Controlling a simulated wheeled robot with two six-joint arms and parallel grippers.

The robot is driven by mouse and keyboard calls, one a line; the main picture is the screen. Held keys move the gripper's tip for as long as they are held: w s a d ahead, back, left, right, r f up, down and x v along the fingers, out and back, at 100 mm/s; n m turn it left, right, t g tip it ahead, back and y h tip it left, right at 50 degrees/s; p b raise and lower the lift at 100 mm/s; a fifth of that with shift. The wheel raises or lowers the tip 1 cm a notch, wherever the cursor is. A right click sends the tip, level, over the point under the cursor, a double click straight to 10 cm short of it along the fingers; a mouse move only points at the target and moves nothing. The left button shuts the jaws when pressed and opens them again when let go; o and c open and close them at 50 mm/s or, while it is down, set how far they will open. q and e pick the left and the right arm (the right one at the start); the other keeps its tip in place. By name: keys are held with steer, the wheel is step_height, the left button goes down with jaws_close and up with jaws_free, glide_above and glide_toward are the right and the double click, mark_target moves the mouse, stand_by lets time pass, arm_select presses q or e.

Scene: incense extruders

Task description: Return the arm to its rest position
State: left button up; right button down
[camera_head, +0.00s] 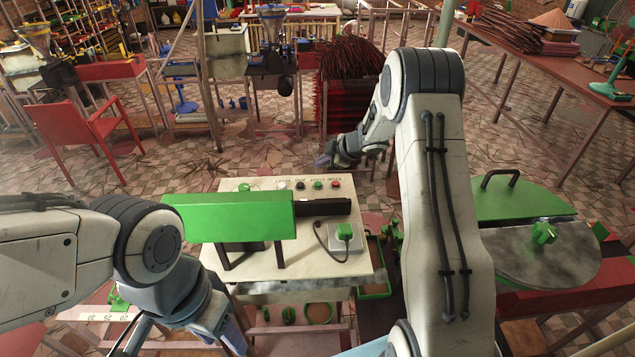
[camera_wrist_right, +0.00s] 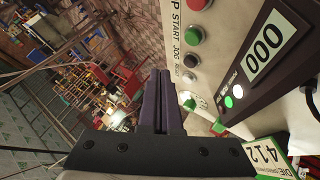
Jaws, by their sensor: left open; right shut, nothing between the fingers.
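My right arm rises through the middle of the head view and bends over at the top. My right gripper (camera_head: 325,158) is beyond the far edge of the cream machine, above the floor. In the right wrist view its two dark purple fingers (camera_wrist_right: 161,88) are together with nothing between them, beside the button panel. My left arm comes in from the left. My left gripper (camera_head: 182,341) is low at the bottom edge of the head view, fingers apart and partly cut off, in front of the machine's left side.
The cream machine top (camera_head: 295,262) carries a green box (camera_head: 230,217), several buttons (camera_head: 318,185) and a dark display bar (camera_head: 323,207). A round metal plate with a green lid (camera_head: 515,203) stands at right. A red chair (camera_head: 85,135) and incense bundles (camera_head: 350,58) are farther back. Tiled floor lies between.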

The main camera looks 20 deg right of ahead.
stand_by(0.4)
steer(key=s+a+r+m+h, duration=0.1)
steer(key=s+r+m+h, duration=0.3)
steer(key=s+r+m, duration=0.35)
steer(key=s+a+f+m+g, duration=0.2)
steer(key=s+a+m+g, duration=0.1)
steer(key=s, duration=0.9)
steer(key=s+a+f+m+g, duration=0.1)
steer(key=s+a+m+g, duration=0.2)
steer(key=s, duration=0.9)
steer(key=s+a+f+n+g+b, duration=0.1)
steer(key=s+a+f+n+b, duration=0.1)
steer(key=s+a+b, duration=0.3)
steer(key=s+a+f+n+g+y+b, duration=0.1)
steer(key=s+a+f+n+b, duration=0.2)
steer(key=s+a+b, duration=0.3)
steer(key=s+a+n, duration=0.1)
steer(key=s+a, duration=0.1)
steer(key=a, duration=0.1)
steer(key=shift+s+a+f, duration=0.2)
steer(key=shift+s+f, duration=0.1)
steer(key=shift+f, duration=0.05)
steer(key=shift+n, duration=0.35)
